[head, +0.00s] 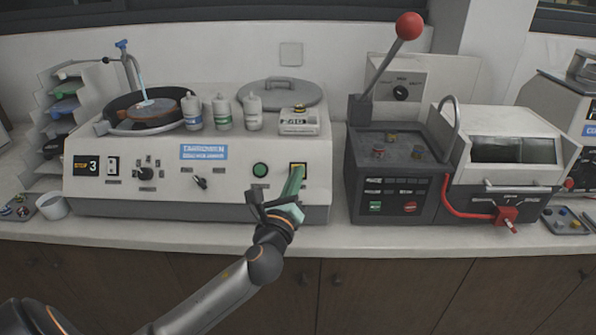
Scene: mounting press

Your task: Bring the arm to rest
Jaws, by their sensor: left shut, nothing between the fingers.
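My left arm (215,297) reaches in from the lower left. My left gripper (293,180) is shut and empty, with its green fingers pointing up at the front panel of the left machine (225,180). The fingertips overlap a yellow-framed button (298,169) at the panel's right; I cannot tell if they touch it. My right gripper is not in view.
The mounting press (390,190) with its red-knobbed lever (409,26) stands right of my gripper, beside a box with a clear hood (513,150). Bottles (222,112) stand on the left machine. The counter's front strip (400,243) is mostly clear.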

